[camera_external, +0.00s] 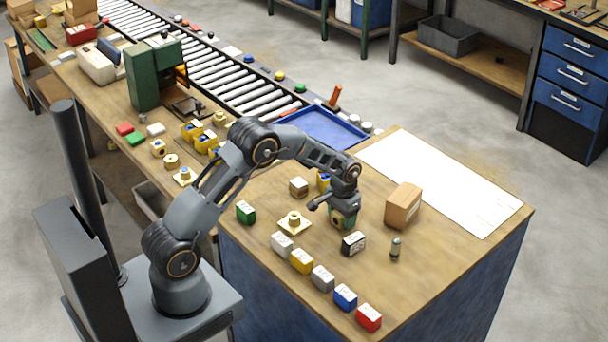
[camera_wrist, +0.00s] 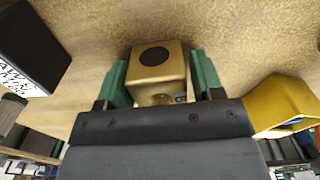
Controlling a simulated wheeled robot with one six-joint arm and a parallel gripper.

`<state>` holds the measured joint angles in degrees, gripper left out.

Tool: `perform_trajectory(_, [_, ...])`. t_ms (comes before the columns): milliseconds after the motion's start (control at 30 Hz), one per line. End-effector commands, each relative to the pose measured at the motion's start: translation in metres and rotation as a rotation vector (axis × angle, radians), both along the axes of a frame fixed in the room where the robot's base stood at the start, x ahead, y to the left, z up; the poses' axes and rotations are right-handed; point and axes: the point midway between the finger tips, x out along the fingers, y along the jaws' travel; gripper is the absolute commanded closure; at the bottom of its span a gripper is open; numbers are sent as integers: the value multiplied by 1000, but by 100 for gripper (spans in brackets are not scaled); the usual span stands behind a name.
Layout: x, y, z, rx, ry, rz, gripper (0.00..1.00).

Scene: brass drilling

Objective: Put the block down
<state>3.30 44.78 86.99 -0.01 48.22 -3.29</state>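A brass block (camera_wrist: 155,65) with a dark round hole in its top face sits between the green fingers of my gripper (camera_wrist: 160,80) in the wrist view. Both fingers appear to touch its sides, so my gripper is shut on it. In the external view my gripper (camera_external: 343,217) points down over the right part of the wooden table. The block is mostly hidden there by the fingers. It is low, close to the tabletop; I cannot tell whether its underside touches the table.
A black labelled block (camera_external: 353,243), a small cylinder (camera_external: 395,249) and a cardboard box (camera_external: 403,206) stand nearby. A yellow block (camera_wrist: 280,103) is close on the right in the wrist view. Coloured blocks (camera_external: 323,278) line the front edge. A white sheet (camera_external: 440,180) lies behind, mostly clear.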

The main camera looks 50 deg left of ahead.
Motion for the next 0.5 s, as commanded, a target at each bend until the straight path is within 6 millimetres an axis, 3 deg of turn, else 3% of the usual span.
perform_trajectory(100, [0,0,0,0,0,0,28])
perform_trajectory(333, [0,0,1,0,0,0,28])
perform_trajectory(500, [1,0,13,0,-3,0,28])
